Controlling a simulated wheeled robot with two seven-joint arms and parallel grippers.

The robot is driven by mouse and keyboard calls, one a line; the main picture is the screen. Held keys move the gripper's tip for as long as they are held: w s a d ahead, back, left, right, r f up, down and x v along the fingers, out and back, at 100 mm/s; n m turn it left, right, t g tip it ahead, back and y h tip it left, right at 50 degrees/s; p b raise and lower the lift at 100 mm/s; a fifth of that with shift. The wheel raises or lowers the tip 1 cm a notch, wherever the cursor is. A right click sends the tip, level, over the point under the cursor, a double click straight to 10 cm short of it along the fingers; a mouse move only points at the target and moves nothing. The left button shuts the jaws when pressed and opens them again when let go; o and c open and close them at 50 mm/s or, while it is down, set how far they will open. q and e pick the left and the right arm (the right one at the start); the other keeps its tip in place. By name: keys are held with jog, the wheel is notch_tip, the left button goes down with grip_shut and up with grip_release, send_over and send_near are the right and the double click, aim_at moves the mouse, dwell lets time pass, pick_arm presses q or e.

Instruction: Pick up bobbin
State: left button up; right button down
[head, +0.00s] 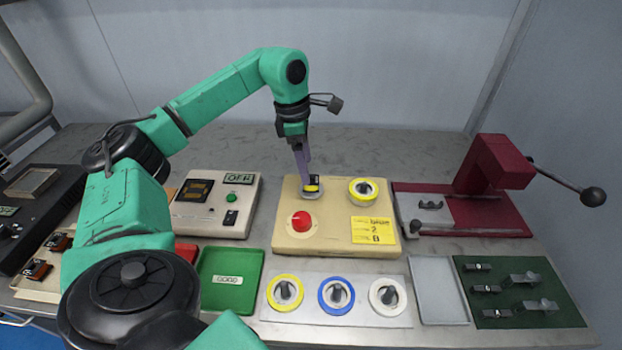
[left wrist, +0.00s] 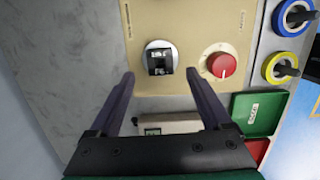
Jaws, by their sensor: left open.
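My right gripper is in neither view.
The box also carries a red knob (head: 301,221) and a yellow-ringed post (head: 363,191). Yellow, blue and white spools stand in front, beside a green tray (head: 230,280). A dark red lever press (head: 495,165) stands right. The table behind the box is clear.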

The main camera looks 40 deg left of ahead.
pick_arm(q)
jog(key=f, duration=0.2)
jog(key=d+f, duration=0.1)
jog(key=f, duration=0.1)
jog(key=shift+w+p, duration=0.25)
jog(key=shift+p, duration=0.05)
jog(key=shift+f, duration=0.1)
grip_shut()
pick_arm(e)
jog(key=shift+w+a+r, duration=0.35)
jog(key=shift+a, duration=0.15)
